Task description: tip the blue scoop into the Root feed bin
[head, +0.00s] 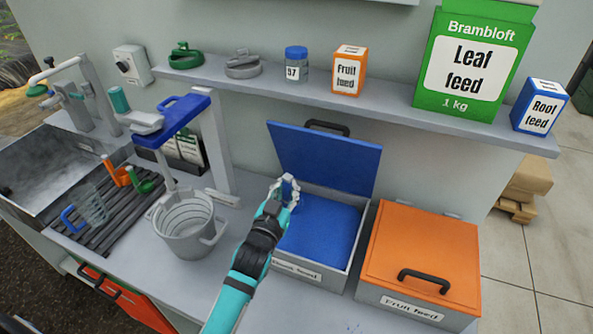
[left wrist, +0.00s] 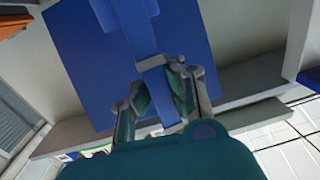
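The Root feed bin (head: 338,273) stands open on the bench, its blue lid (head: 325,158) raised at the back. Blue material (head: 320,232) shows inside, and its front label is partly covered by my arm. My left gripper (head: 289,186) is over the bin's left back part, in front of the lid. In the left wrist view my left gripper (left wrist: 158,100) is shut around a blue handle, which looks like that of the blue scoop (left wrist: 152,60). The scoop's bowl cannot be told apart from the blue behind it. My right gripper is not in view.
The orange-lidded Fruit feed bin (head: 425,250) is closed, to the right. A grey bucket (head: 188,228) stands left of my arm, under a blue-topped stand (head: 175,118). A shelf (head: 360,102) with boxes and a jar runs above. A jug (head: 92,208) is on the drainer.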

